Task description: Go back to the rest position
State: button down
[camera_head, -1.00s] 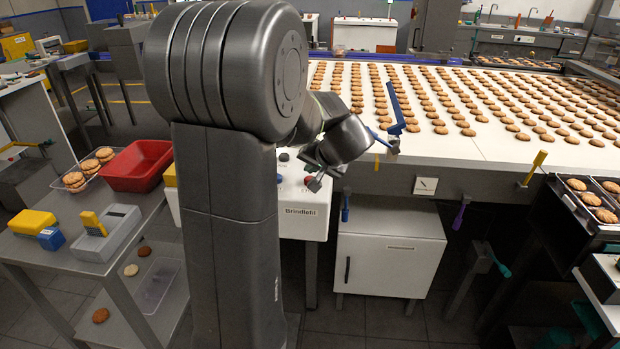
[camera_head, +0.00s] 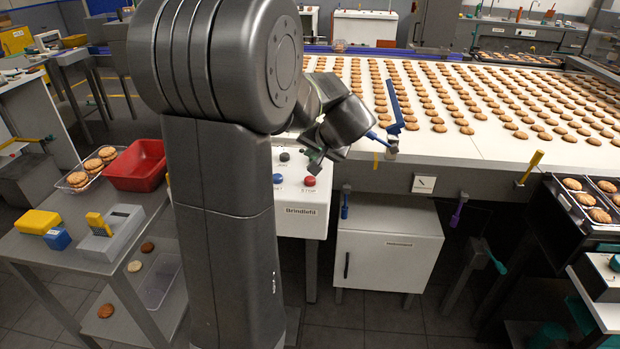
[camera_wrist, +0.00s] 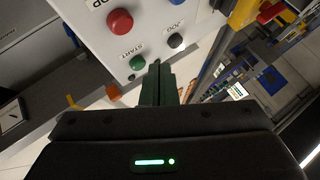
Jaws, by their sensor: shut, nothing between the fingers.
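My gripper (camera_head: 316,160) is at the end of my folded arm, above and in front of the control box (camera_head: 301,219) labelled Brindlefil. In the wrist view my gripper (camera_wrist: 158,66) shows its two dark fingers pressed together with nothing between them. The fingertips point at the box face, near the green START button (camera_wrist: 137,62). The red button (camera_wrist: 119,22) and a black button (camera_wrist: 176,41) sit beside it. A gap between fingertips and box cannot be judged exactly.
A conveyor (camera_head: 420,169) with rows of biscuits runs behind. A white cabinet (camera_head: 385,262) stands below it. At left, a table (camera_head: 60,262) holds a red bin (camera_head: 137,170) and a clear tray of biscuits. Black biscuit trays (camera_head: 566,210) stand at right. Floor shows in front.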

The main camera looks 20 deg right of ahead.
aim_at(312, 181)
jog(key=shift+f, duration=0.1)
notch_tip(312, 181, down, 3)
jog(key=shift+f+b, duration=0.1)
jog(key=shift+b, duration=0.95)
jog(key=shift+r+p, duration=0.55)
jog(key=shift+p, duration=1.25)
notch_tip(312, 181, up, 6)
jog(key=p, duration=0.3)
jog(key=shift+p, duration=0.3)
